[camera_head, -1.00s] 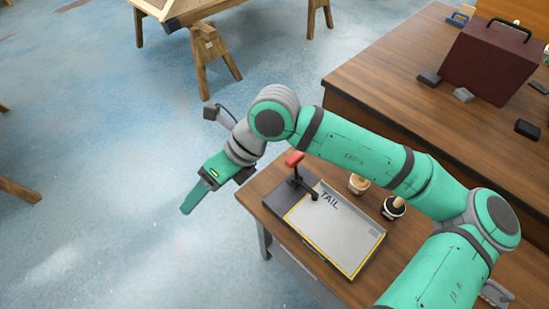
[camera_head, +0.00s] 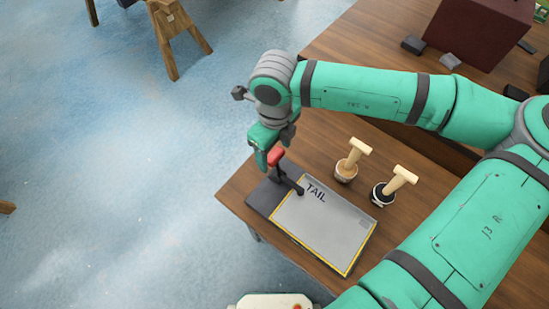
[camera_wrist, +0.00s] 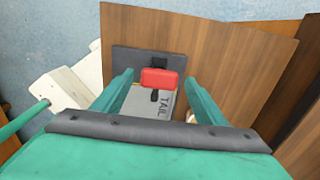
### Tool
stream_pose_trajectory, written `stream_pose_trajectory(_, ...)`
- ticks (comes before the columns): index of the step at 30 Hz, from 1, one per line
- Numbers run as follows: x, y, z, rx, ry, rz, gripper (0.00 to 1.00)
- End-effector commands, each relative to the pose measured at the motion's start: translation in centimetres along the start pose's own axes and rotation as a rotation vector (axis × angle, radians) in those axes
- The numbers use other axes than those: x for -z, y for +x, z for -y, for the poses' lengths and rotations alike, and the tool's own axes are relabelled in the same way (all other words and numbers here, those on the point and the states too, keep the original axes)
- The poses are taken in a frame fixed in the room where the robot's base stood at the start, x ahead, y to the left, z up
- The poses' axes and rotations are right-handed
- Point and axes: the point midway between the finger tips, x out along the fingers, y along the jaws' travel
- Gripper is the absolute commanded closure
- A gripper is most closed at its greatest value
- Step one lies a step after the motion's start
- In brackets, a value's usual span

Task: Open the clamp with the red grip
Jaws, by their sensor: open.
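The clamp (camera_head: 288,178) is dark, with a red grip (camera_head: 276,156) at its upper end. It stands at the left end of a grey plate marked TAIL (camera_head: 325,222), with a yellow-edged border. My gripper (camera_head: 262,158) is just left of the red grip in the head view, pointing down. In the wrist view the red grip (camera_wrist: 160,79) lies between the two green fingers of my gripper (camera_wrist: 158,88), a little beyond the tips or level with them; I cannot tell which. The fingers are apart, with gaps on both sides of the grip.
A dark red case (camera_head: 478,28) is on the bench at the back.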

Motion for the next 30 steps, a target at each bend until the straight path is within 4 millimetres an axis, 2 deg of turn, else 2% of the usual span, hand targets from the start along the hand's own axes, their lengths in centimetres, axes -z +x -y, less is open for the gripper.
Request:
stream_pose_trajectory(3, 0.0, 2.2, -0.1, -0.004, 0.0, 0.001, 0.34)
stream_pose_trajectory(9, 0.0, 4.8, -0.1, -0.003, 0.0, 0.001, 0.34)
stream_pose_trajectory(15, -0.1, 5.9, -0.1, -0.002, -0.001, 0.001, 0.34)
stream_pose_trajectory(23, -0.1, 6.0, -0.1, -0.001, -0.001, 0.002, 0.34)
stream_pose_trajectory(26, -0.1, 5.9, -0.1, -0.001, -0.001, 0.002, 0.56)
stream_pose_trajectory(30, -0.1, 5.9, -0.1, -0.001, -0.001, 0.002, 0.89)
